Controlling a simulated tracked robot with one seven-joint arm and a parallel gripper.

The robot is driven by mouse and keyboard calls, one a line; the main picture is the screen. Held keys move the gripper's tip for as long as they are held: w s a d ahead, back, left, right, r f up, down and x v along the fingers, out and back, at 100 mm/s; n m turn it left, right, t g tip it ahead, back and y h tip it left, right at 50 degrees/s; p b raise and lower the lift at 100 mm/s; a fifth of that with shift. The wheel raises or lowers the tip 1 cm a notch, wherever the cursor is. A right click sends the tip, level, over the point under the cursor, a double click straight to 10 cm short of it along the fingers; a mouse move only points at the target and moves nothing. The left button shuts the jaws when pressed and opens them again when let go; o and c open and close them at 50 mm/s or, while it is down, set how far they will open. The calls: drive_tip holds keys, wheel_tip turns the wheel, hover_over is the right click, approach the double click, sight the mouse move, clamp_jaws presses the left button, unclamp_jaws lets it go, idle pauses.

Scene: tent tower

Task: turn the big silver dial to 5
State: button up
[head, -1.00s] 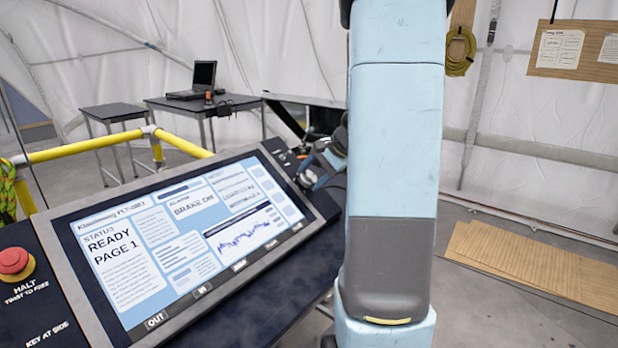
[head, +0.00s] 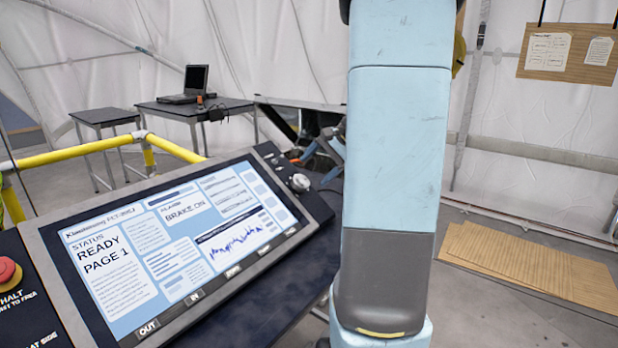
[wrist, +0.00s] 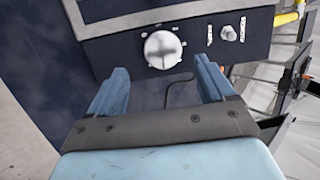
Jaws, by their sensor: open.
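The big silver dial (wrist: 162,49) is a round knob on a dark panel, seen in the wrist view just beyond and between my fingertips. Its scale numbers are too small to read. In the head view a silver knob (head: 299,182) shows at the right end of the console, left of my arm. My gripper (wrist: 158,82) is open and empty, with its two blue fingers apart and a gap to the dial. In the head view the gripper itself is mostly hidden behind my arm.
A smaller knob (wrist: 228,33) sits right of the dial. The console screen (head: 180,240) reads READY, PAGE 1 and BRAKE ON. A red halt button (head: 8,270) is at far left. A yellow rail (head: 75,152) runs behind the console. A laptop table (head: 195,108) stands at the back.

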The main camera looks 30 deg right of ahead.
drive_tip(key=v, duration=0.8)
